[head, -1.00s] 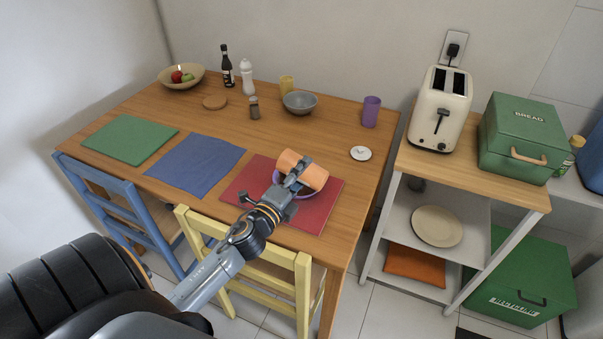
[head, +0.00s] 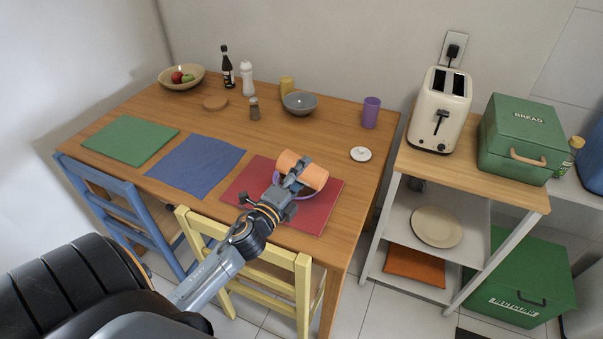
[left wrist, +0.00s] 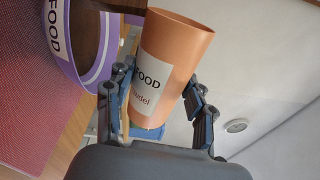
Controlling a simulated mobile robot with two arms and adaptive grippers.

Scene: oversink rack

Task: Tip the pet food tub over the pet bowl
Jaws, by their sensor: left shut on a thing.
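My left gripper (head: 297,176) is shut on the orange pet food tub (head: 315,176), holding it tilted nearly on its side over the red placemat. The purple pet bowl (left wrist: 72,72) is mostly hidden by the tub and gripper in the head view; only a bit of its rim shows. In the left wrist view, the tub (left wrist: 180,55) sits between the fingers (left wrist: 160,105), with a white label reading FOOD. There the bowl also bears a FOOD label and looks brown inside; I cannot tell if that is food. My right gripper is not in view.
The red placemat (head: 325,208) lies under the bowl, beside a blue mat (head: 195,165). A grey bowl (head: 299,103), purple cup (head: 371,112) and white disc (head: 360,154) stand farther back. A yellow chair (head: 265,262) is at the near edge. The table's middle is clear.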

